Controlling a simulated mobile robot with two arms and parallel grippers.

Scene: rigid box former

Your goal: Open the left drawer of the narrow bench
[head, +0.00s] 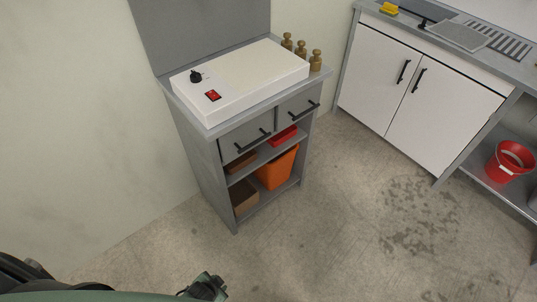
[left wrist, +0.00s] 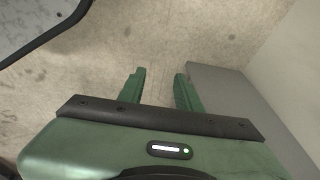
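The narrow bench (head: 204,163) is a grey unit against the pale wall in the head view. It has two drawers side by side under its top. The left drawer (head: 236,142) looks shut and has a black bar handle (head: 254,141). The right drawer (head: 298,103) also looks shut and has a black handle. My left gripper (left wrist: 160,75) is open and empty in the left wrist view, with two green fingers apart over the floor. Part of my left arm (head: 100,294) shows at the bottom left of the head view, well short of the bench. My right gripper is not in view.
A white device (head: 245,80) with a red switch and several brass weights (head: 301,50) stand on the bench top. An orange bin (head: 277,168) is on the bottom shelf. A white cabinet (head: 421,90) stands at right. The floor before the bench is clear.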

